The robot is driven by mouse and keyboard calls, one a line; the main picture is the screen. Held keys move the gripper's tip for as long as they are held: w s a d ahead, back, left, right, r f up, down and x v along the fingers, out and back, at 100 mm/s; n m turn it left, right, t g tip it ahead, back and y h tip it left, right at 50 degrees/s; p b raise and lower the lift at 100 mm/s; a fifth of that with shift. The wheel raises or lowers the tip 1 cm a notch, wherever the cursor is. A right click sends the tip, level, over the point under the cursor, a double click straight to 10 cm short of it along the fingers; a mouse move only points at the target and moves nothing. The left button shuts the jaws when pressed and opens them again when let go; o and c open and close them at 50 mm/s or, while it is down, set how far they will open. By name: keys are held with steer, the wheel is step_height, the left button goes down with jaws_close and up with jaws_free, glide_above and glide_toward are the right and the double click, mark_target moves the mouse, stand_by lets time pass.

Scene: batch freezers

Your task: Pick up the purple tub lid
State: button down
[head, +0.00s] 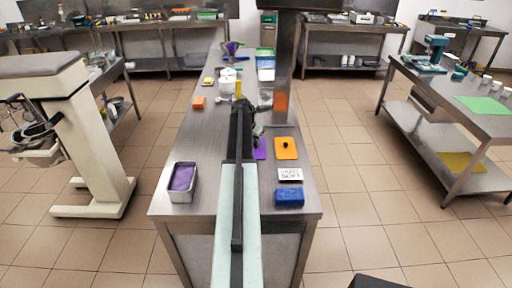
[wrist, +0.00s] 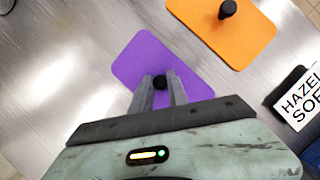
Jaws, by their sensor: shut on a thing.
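The purple tub lid (wrist: 140,60) is a flat rounded rectangle with a small black knob at its middle. In the wrist view it lies below my gripper (wrist: 160,84), whose two fingers are closed around the knob. I cannot tell whether the lid touches the steel table. In the head view only part of the purple lid (head: 260,150) shows to the right of my arm, which hides the rest. My gripper's fingers are hidden in the head view.
An orange lid (head: 284,153) with a black knob lies right of the purple one. A white label card (head: 290,174) and a blue block (head: 289,197) are nearer the front. A metal tub with purple contents (head: 170,191) stands front left. The table's front left-middle is clear.

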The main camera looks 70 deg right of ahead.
steer(key=shift+r+p, duration=0.55)
step_height(320, 180, up, 3)
steer(key=p, duration=0.3)
steer(key=shift+r, duration=0.1)
steer(key=s+a, duration=0.1)
steer(key=a, duration=0.4)
steer(key=s+a, duration=0.1)
steer(key=a, duration=0.4)
steer(key=s+a+p, duration=0.1)
steer(key=s+a, duration=0.1)
steer(key=a, duration=0.3)
steer(key=shift+a+r, duration=0.25)
steer(key=shift+r, duration=0.1)
